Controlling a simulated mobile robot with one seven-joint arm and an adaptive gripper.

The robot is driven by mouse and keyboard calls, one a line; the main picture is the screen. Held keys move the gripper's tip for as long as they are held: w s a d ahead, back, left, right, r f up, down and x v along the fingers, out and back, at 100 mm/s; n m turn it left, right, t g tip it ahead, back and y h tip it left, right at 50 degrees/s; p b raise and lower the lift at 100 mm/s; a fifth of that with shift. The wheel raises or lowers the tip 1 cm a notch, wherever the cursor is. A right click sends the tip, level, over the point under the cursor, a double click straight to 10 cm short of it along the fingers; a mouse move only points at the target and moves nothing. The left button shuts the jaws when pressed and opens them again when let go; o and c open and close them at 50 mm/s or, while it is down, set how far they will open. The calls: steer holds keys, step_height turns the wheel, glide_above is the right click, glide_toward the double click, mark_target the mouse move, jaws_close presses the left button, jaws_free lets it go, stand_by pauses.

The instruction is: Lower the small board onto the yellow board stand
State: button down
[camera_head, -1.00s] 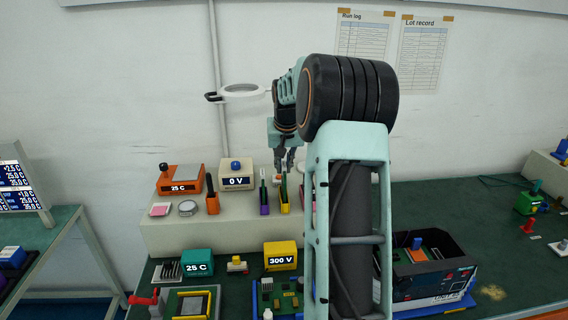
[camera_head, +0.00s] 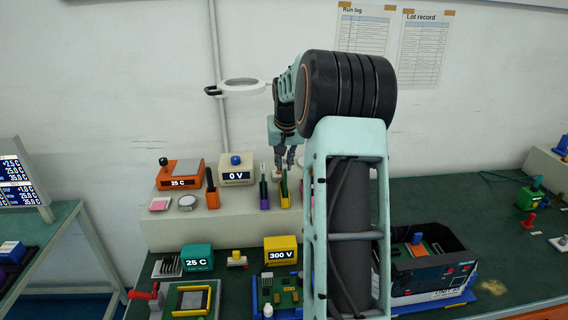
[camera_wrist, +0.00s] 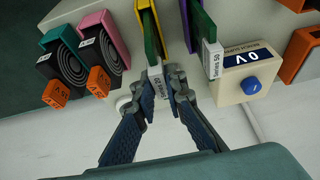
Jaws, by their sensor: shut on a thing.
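My gripper (camera_wrist: 163,82) is shut on the white-labelled end of a small green board (camera_wrist: 150,40). The board's far end reaches to the yellow board stand (camera_wrist: 151,6), at the top of the wrist view. Whether it is seated in the stand or just above it, I cannot tell. In the head view my gripper (camera_head: 285,158) is above the yellow stand (camera_head: 285,202), with the board (camera_head: 284,184) upright between them. Beside it, a purple stand (camera_head: 264,203) holds another green board, also seen in the wrist view (camera_wrist: 207,38).
The stands are on a pale raised shelf (camera_head: 220,222). In the wrist view, pink (camera_wrist: 104,46) and teal (camera_wrist: 65,60) units with black fronts are close on the left.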

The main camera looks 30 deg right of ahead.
steer(key=shift+f+b, duration=0.3)
steer(key=shift+f, duration=0.2)
stand_by(0.9)
steer(key=c, duration=1.9)
jaws_free()
steer(key=shift+r, duration=0.15)
steer(key=v, duration=1.1)
steer(key=shift+s+r, duration=0.25)
steer(key=shift+r, duration=0.1)
